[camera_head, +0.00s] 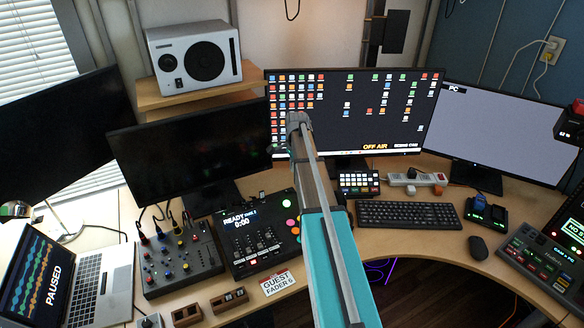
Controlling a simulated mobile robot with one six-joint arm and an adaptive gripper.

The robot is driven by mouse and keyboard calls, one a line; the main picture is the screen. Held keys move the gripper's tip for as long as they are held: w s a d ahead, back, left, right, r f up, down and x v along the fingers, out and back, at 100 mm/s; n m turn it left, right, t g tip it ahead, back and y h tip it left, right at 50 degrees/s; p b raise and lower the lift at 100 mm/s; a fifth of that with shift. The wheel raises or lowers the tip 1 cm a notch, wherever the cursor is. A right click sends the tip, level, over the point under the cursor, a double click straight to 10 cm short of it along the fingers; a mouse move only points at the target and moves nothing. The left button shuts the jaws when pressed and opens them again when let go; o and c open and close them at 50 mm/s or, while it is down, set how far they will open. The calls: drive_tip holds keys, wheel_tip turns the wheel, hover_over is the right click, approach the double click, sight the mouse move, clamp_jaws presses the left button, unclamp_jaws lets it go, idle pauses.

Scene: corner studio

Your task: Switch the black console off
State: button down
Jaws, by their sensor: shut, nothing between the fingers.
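A black console (262,240) with faders and coloured round buttons lies on the desk, left of the middle. My gripper (299,121) is shut and empty. It appears beyond the console, in front of the lower left part of the "OFF AIR" monitor (400,115). How far it is from the monitor I cannot tell. No power switch on the console can be made out.
A grey mixer (180,262) and a laptop (85,290) stand left of the console. A "GUEST FADER 5" card (278,282) is in front of it. A keypad (358,184), keyboard (408,215), mouse (478,247) and power strip (405,179) are to the right. Monitors line the back.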

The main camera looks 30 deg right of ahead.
sight(287, 191)
drive_tip(key=shift+d+r+p, duration=0.2)
drive_tip(key=shift+r+p, duration=0.85)
drive_tip(key=shift+r, duration=0.15)
drive_tip(key=shift+d+r+p, duration=0.15)
drive_tip(key=shift+r+p, duration=0.85)
drive_tip(key=shift+r, duration=0.2)
drive_tip(key=shift+a, duration=0.1)
drive_tip(key=shift+s+a, duration=0.1)
drive_tip(key=shift+a, duration=0.6)
drive_tip(key=shift+f, duration=0.1)
drive_tip(key=f+b, duration=0.4)
drive_tip(key=a+f+b, duration=0.1)
drive_tip(key=f+b, duration=0.8)
drive_tip(key=b, duration=0.1)
drive_tip(key=shift+a+f, duration=0.3)
drive_tip(key=shift+d, duration=0.1)
